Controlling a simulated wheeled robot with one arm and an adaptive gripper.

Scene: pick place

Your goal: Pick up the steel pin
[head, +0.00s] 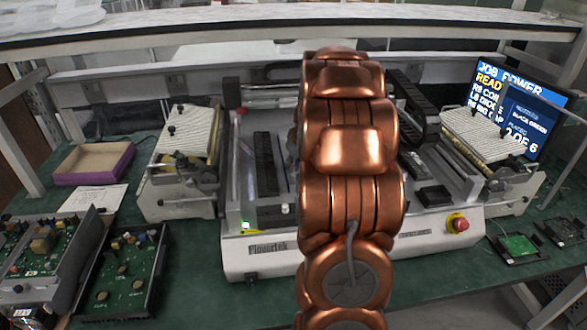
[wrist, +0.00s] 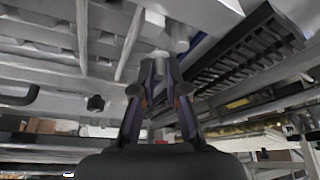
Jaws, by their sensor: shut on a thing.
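In the wrist view my gripper (wrist: 161,72) points away from the camera, its two dark fingers closing toward each other at the tips. A small grey metal piece, the steel pin (wrist: 160,64), shows between the fingertips, and they are shut on it. The pin is small and blurred, so its full length and tilt cannot be told. Pale grey machine parts lie just beyond the fingertips; I cannot tell whether the pin touches them. In the head view my copper-coloured arm stands in front of the machine and hides the gripper and the pin.
A white bench machine (head: 265,255) fills the middle of the green table (head: 190,285), with a red stop button (head: 459,224) at its right. Circuit boards (head: 122,272) lie at the left. A purple-edged tray (head: 92,164) and a monitor (head: 518,105) stand further back.

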